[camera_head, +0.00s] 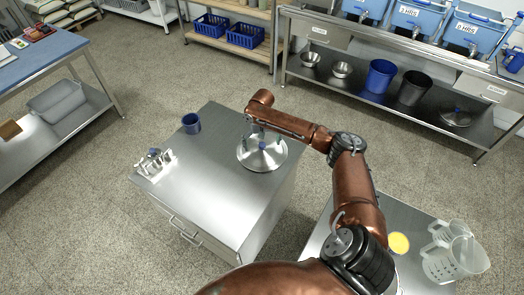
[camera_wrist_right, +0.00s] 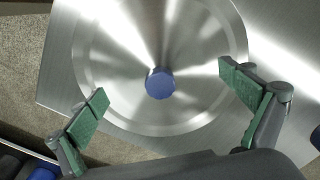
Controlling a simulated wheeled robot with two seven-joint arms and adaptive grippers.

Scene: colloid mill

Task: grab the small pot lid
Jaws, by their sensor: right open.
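The small pot lid (camera_head: 262,154) is a round shiny steel disc with a blue knob, lying on the steel cabinet top near its right edge. In the right wrist view the lid (camera_wrist_right: 115,75) fills the upper middle, with its blue knob (camera_wrist_right: 160,83) between the fingers. My right gripper (camera_head: 258,134) is above the lid. In the right wrist view its green-padded fingers (camera_wrist_right: 165,90) are wide open, one on each side of the knob and apart from it. My left gripper is not in view.
On the cabinet (camera_head: 205,200) stand a blue cup (camera_head: 191,123) and a small metal rack (camera_head: 153,162). A side table at lower right holds clear measuring jugs (camera_head: 456,262) and a yellow disc (camera_head: 398,243). Another lid (camera_head: 456,118) lies on the back bench's lower shelf.

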